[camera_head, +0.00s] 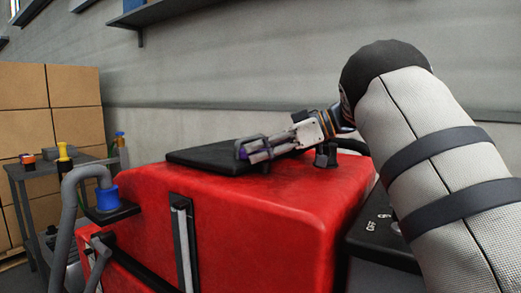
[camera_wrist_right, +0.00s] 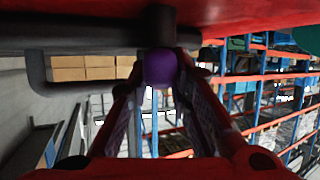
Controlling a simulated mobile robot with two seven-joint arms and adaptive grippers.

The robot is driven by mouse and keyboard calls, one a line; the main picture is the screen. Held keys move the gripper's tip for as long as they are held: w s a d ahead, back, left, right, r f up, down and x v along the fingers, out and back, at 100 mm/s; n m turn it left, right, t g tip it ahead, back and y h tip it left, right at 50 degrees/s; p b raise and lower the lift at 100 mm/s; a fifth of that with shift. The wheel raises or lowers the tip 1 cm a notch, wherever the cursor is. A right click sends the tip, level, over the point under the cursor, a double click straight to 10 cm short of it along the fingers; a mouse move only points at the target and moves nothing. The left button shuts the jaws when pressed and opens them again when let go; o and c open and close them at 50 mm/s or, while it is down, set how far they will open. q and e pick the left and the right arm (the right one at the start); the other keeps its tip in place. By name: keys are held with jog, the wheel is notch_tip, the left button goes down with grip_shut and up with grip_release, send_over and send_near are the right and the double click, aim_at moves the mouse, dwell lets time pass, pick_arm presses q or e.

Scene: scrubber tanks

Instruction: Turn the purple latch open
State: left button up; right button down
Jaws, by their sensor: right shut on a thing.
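The purple latch (camera_wrist_right: 160,67) shows as a round purple knob in the right wrist view, right at the fingertips. In the head view a little of the purple latch (camera_head: 242,150) shows at the edge of the black lid (camera_head: 205,157) on top of the red tank (camera_head: 260,205). My right gripper (camera_head: 246,152) reaches in from the right, low over the tank top, and is shut on the purple latch. Its two fingers (camera_wrist_right: 160,75) stand on either side of the knob. Whether the latch has turned cannot be told. My left gripper is in neither view.
A black cap (camera_head: 326,155) stands on the tank under my right arm. A panel marked OFF (camera_head: 375,225) is at the right. A blue cap and grey hose (camera_head: 107,197) are at the left, with a small table (camera_head: 50,170) and stacked boxes (camera_head: 55,105) behind.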

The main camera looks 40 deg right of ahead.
jog(key=shift+f+n+g+y, duration=0.25)
jog(key=shift+n+g+y, duration=0.45)
jog(key=shift+f+n+g+y+b, duration=0.1)
jog(key=shift+n+g+y+b, duration=0.3)
jog(key=shift+n+g+b, duration=0.2)
jog(key=shift+a+n+g, duration=0.1)
jog(key=shift+n+g, duration=0.2)
jog(key=shift+n, duration=0.1)
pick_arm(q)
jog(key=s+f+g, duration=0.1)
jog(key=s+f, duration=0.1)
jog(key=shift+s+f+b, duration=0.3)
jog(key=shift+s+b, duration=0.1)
pick_arm(e)
jog(key=shift+s+r+n+g+y, duration=0.1)
jog(key=shift+r+n+g+y, duration=0.1)
jog(key=shift+n+g+y, duration=0.15)
jog(key=c, duration=1.5)
grip_release()
jog(key=shift+r, duration=0.1)
jog(key=shift+o, duration=0.2)
jog(key=shift+r, duration=0.1)
